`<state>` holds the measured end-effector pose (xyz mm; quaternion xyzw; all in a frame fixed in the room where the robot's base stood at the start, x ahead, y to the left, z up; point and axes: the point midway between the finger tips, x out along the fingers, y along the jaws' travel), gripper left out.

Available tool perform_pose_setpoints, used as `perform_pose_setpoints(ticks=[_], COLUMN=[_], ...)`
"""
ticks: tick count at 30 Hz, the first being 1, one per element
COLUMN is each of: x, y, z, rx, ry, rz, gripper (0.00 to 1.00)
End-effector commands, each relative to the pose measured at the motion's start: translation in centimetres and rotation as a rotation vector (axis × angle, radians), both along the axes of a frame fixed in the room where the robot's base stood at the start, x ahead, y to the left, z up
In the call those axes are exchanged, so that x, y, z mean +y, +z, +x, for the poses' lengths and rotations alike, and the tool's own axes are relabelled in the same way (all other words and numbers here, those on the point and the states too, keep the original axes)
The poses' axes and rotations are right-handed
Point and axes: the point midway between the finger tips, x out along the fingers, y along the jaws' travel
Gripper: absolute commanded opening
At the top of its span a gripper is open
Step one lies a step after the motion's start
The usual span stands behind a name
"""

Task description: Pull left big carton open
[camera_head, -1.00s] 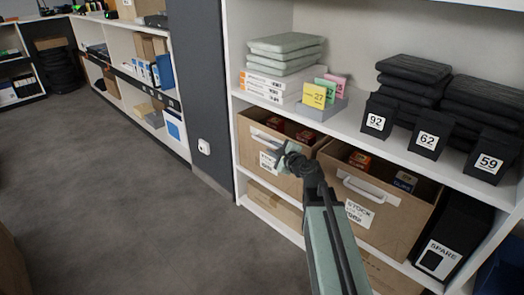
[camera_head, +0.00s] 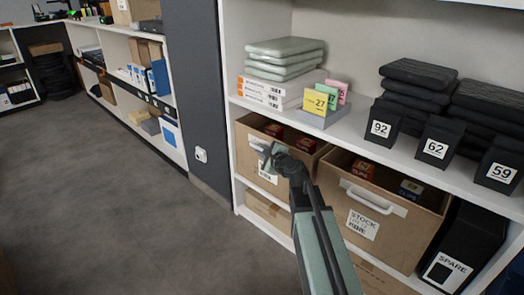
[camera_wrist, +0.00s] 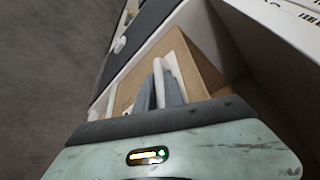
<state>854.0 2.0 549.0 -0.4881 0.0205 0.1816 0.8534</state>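The left big carton (camera_head: 246,147) is a brown box on the shelf below the counter board, with small red boxes (camera_head: 272,130) inside and a white label on its front. My gripper (camera_head: 266,154) is at its front, by the white handle. In the wrist view, the white handle (camera_wrist: 158,82) lies between my two grey-blue fingers (camera_wrist: 160,92), one on each side. I cannot tell whether the fingers press on it. Part of the handle and front is hidden by my gripper in the head view.
To the right stands another brown carton (camera_head: 345,216) with a white handle and a "STOCK" label. A black "SPARE" file (camera_head: 463,240) is beside it. The shelf board (camera_head: 310,134) above holds folded cloths and numbered black boxes. The grey floor (camera_head: 120,220) on the left is clear.

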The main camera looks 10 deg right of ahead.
Motion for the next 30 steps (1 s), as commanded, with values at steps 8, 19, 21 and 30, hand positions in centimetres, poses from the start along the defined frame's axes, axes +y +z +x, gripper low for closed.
perform_pose_setpoints(ticks=[8,19,21,30], x=[-1.0,-1.3,-1.4,-1.5], y=[-0.2,-0.2,-0.2,-0.3], z=[-0.1,-0.2,-0.2,-0.1], rx=[0.002,0.002,0.003,0.002], ry=[-0.009,-0.013,-0.014,-0.015], rz=[-0.005,-0.007,-0.007,-0.007], gripper=[0.0,0.0,0.0,0.0])
